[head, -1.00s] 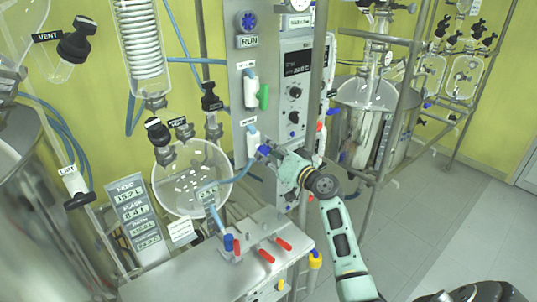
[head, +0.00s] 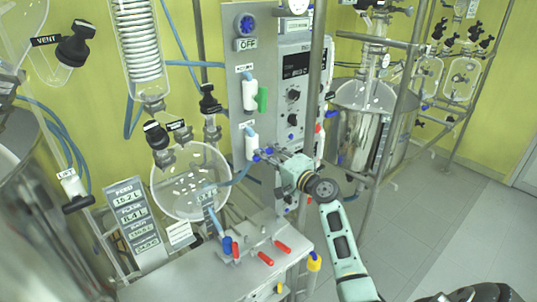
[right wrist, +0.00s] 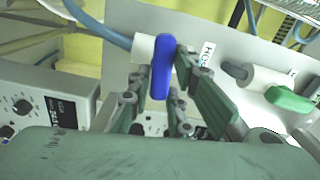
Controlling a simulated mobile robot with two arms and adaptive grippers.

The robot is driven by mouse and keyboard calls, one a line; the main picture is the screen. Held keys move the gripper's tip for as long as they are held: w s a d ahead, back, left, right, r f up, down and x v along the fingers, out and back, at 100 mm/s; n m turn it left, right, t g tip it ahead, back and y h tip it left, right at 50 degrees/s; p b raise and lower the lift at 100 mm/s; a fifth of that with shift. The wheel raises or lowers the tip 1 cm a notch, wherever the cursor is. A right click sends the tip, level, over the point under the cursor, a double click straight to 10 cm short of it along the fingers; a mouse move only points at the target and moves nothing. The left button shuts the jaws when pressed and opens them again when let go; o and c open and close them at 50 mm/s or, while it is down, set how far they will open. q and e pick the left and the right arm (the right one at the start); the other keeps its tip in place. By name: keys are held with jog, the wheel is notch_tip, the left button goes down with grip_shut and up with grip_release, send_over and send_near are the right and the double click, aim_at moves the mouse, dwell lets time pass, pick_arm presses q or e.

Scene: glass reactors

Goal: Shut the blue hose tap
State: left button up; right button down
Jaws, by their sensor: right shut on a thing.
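The blue hose tap (head: 256,157) is on the lower part of the grey panel in the head view, with a white body (head: 251,141) and a blue hose. My right gripper (head: 268,154) is at it, coming from the right, and partly hides the handle. In the right wrist view the blue handle (right wrist: 161,70) sits between the fingers of my right gripper (right wrist: 163,82), which is shut on it. There the handle lies crosswise to the blue hose (right wrist: 98,30) and the white body (right wrist: 144,47). My left gripper is not in view.
A green-handled tap (head: 262,99) is just above on the panel (head: 232,70); it also shows in the right wrist view (right wrist: 290,98). A steel post (head: 316,60) stands close to my right arm. A bench with red-handled taps (head: 266,258) is below.

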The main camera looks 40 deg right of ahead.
jog(key=shift+m, duration=0.7)
jog(key=shift+f, duration=0.1)
jog(key=c, duration=1.6)
grip_release()
jog(key=shift+c, duration=0.2)
jog(key=s+d, duration=0.1)
jog(key=s, duration=1.1)
